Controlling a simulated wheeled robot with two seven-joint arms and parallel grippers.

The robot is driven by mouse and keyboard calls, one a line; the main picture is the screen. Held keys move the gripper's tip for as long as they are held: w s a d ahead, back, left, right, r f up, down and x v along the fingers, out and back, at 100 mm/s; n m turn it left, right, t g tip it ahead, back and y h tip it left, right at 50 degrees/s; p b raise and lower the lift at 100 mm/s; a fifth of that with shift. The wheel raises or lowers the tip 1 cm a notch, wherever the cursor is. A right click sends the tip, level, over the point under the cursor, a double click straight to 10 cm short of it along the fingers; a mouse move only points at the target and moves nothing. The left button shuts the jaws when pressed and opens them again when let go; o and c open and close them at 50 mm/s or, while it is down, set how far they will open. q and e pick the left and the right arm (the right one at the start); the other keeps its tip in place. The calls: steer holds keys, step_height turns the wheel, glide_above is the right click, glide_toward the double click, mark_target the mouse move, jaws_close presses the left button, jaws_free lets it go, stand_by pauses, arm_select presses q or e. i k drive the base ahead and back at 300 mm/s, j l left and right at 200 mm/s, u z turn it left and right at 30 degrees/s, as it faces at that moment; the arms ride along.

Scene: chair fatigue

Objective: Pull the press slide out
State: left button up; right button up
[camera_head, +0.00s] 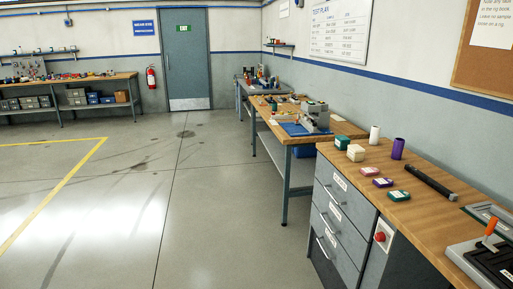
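Neither of my grippers is in view. I cannot tell for certain which thing is the press slide. A grey-framed device with a black plate (497,262) and an orange-tipped lever (490,230) sits on the near bench, cut off by the right edge. A grey machine (317,117) stands on the middle bench beside a blue mat (295,129). It is too small to make out a slide.
The near wooden bench (400,215) with grey drawers (340,213) fills the right side. It bears small boxes, a white cylinder (375,135), a purple cylinder (398,148) and a black bar (430,182). Open floor (185,200) lies at the left and centre.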

mark_target(307, 124)
steer(key=i, duration=2.35)
steer(key=i+j+z, duration=0.15)
steer(key=i+z, duration=0.3)
steer(key=i, duration=0.2)
steer(key=i+j+z, duration=0.4)
steer(key=i, duration=0.25)
steer(key=i+j+z, duration=0.45)
steer(key=i+j, duration=0.05)
steer(key=i, duration=0.1)
